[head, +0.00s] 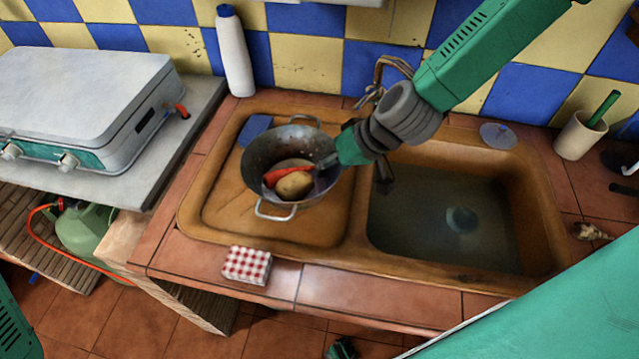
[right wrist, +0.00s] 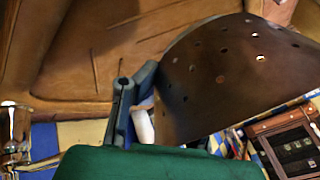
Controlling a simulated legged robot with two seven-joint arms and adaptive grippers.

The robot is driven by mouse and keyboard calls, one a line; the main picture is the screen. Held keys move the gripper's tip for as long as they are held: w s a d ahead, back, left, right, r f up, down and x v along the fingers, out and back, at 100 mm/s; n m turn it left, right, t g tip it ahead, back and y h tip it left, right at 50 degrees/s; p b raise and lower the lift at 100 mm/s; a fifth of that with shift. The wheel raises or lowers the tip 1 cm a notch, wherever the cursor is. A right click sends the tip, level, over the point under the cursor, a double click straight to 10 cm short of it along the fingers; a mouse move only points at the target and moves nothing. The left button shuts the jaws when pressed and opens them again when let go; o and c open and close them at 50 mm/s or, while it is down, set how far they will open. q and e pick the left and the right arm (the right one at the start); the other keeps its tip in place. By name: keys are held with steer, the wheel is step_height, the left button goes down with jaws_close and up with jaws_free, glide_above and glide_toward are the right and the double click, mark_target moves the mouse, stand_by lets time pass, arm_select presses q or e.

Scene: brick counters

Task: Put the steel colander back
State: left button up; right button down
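The steel colander (head: 262,158) is a dark, worn bowl with two loop handles, over the brown drainboard left of the sink basin. A potato (head: 294,186) and a red vegetable (head: 285,174) lie in it. My right gripper (head: 330,160) reaches in from the upper right and is at the colander's right rim, with a finger over the inside. In the right wrist view the colander's perforated wall (right wrist: 230,70) fills the right side. A grey finger (right wrist: 140,100) lies against its edge; the other finger is hidden. The rim appears gripped. My left gripper is not in view.
The sink basin (head: 450,225) with murky water is on the right, below a tap (head: 385,75). A blue sponge (head: 256,129) lies behind the colander, a checkered cloth (head: 247,264) in front. A white bottle (head: 235,55) stands behind. A camp stove (head: 80,95) is at left.

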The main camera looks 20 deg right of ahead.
mark_target(333, 195)
step_height(333, 195, down, 2)
steer(key=shift+w+f, duration=0.1)
steer(key=shift+w, duration=0.05)
steer(key=f, duration=0.1)
steer(key=d+f, duration=0.1)
steer(key=f, duration=0.2)
steer(key=shift+d+f, duration=0.3)
steer(key=shift+d, duration=0.1)
steer(key=shift+a, duration=0.75)
steer(key=c, duration=1.7)
jaws_free()
steer(key=shift+d, duration=0.3)
steer(key=shift+d+r, duration=0.2)
steer(key=shift+d, duration=0.15)
steer(key=v, duration=1.1)
steer(key=shift+s+d+r, duration=0.1)
steer(key=shift+s+r, duration=0.15)
steer(key=shift+a, duration=0.3)
